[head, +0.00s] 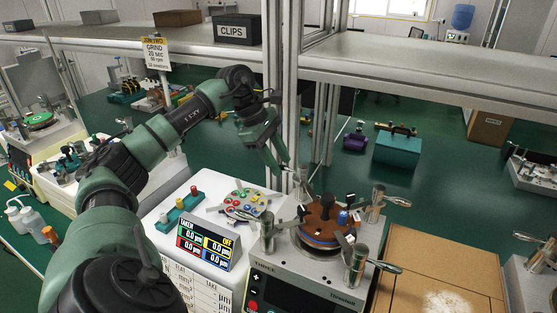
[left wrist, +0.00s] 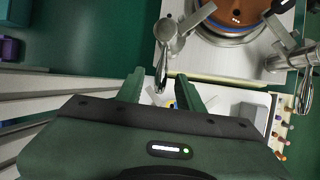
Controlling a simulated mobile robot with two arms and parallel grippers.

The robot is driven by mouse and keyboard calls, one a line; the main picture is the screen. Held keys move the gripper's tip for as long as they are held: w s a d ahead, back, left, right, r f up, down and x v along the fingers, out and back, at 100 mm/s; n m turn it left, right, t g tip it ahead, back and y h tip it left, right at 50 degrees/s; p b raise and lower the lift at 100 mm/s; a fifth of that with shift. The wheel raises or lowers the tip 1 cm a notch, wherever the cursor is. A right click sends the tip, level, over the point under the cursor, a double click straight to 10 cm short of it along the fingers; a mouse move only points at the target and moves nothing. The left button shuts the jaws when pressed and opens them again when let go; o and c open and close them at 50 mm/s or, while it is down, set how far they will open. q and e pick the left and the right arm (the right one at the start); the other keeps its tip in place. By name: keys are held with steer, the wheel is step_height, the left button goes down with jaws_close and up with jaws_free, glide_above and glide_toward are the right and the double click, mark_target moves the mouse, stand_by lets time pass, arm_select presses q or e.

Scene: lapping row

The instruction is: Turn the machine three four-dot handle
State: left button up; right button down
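Metal posts with lever handles surround the plate: back left (head: 301,186), back right (head: 374,203), front left (head: 267,232) and front right (head: 357,262). I cannot read dot marks on the handles. My left gripper (head: 283,164) is at the back-left handle. In the left wrist view its fingers (left wrist: 160,76) are spread, and that handle's lever (left wrist: 161,72) shows between the fingertips; contact cannot be told. My right gripper is in neither view.
A readout display (head: 207,243), a teal block with coloured knobs (head: 181,209) and a tray of coloured pieces (head: 246,203) stand left of the machine. An upright metal frame post (head: 286,90) rises behind my gripper. A cardboard box (head: 440,275) is at right.

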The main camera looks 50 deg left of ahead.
arm_select(q)
steer(key=v, duration=0.7)
steer(key=shift+r+b, duration=0.3)
steer(key=shift+s+a, duration=0.15)
